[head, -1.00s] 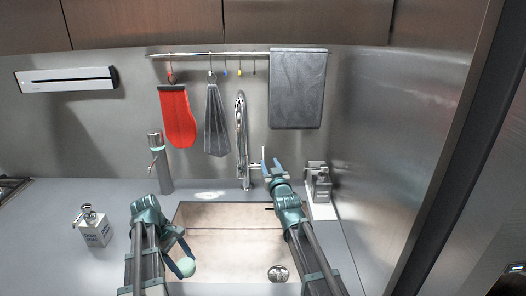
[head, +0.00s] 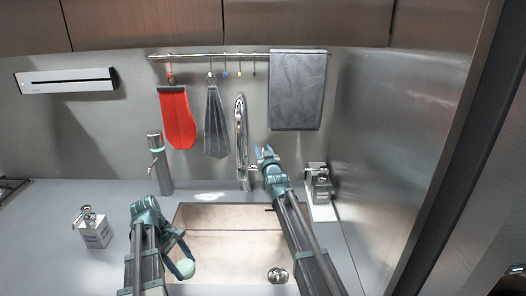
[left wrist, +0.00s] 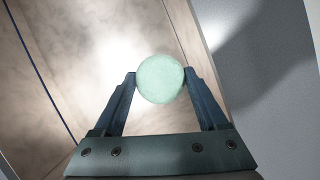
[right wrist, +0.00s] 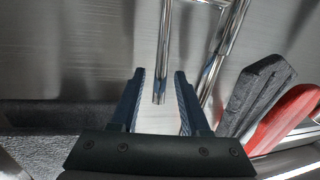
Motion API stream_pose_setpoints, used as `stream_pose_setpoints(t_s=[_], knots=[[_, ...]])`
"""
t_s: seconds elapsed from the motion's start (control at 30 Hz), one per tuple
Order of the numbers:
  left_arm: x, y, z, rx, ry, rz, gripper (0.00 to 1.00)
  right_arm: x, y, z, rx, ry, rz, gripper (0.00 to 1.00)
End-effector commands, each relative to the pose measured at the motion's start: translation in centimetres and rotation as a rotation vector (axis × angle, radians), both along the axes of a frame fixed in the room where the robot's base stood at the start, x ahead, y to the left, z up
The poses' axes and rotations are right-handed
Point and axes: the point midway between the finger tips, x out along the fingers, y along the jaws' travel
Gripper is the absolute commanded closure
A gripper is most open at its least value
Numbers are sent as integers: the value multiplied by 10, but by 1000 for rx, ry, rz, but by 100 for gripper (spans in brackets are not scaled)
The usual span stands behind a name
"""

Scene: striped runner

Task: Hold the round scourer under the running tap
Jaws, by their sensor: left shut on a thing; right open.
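The round scourer (left wrist: 160,79) is pale green and sits between the fingertips of my left gripper (left wrist: 160,82) in the left wrist view. In the head view the scourer (head: 185,268) shows at the left part of the sink (head: 225,216). My left gripper (head: 176,255) is shut on it. The chrome tap (head: 241,140) stands behind the sink, tall and arched. My right gripper (head: 266,152) is open beside the tap, to its right. In the right wrist view a thin chrome rod (right wrist: 163,60) ends between the open fingers, apart from both. I cannot see any water.
A soap bottle (head: 92,228) stands on the counter at left. A second dispenser (head: 160,165) stands behind the sink's left corner. A caddy (head: 319,186) stands right of the tap. A rail (head: 237,54) above holds a red mitt (head: 176,118) and grey towel (head: 297,90).

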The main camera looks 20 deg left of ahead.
Motion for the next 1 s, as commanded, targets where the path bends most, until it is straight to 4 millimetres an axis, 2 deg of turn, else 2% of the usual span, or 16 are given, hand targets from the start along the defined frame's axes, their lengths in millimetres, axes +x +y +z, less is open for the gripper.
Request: stream_pose_setpoints(t_s=[0.13,0.4,1.0], knots=[[0,0,0,0,0,0,69,-1,0,0,0,0,0,54],[0,0,0,0,0,0,69,-1,0,0,0,0,0,100],[0,0,0,0,0,0,69,-1,0,0,0,0,0,100]])
